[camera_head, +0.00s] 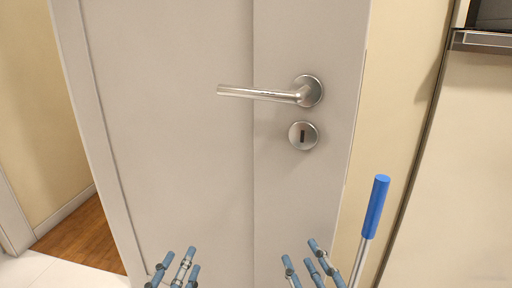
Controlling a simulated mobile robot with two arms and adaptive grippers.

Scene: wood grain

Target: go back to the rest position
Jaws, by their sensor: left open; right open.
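My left gripper (176,268) shows at the bottom edge, left of centre, with its blue-grey fingers spread and nothing between them. My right gripper (310,266) shows at the bottom edge, right of centre, also open and empty. Both are in front of the lower part of a pale door (180,130). Both appear well below the door's metal lever handle (262,94). The arms behind the fingers are out of the frame.
A round keyhole plate (303,135) sits under the handle. A blue-tipped pole (375,206) stands close to the right of my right gripper. Left of the door, a wooden floor (82,236) shows beyond pale tiles. A dark appliance (492,16) is at the top right.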

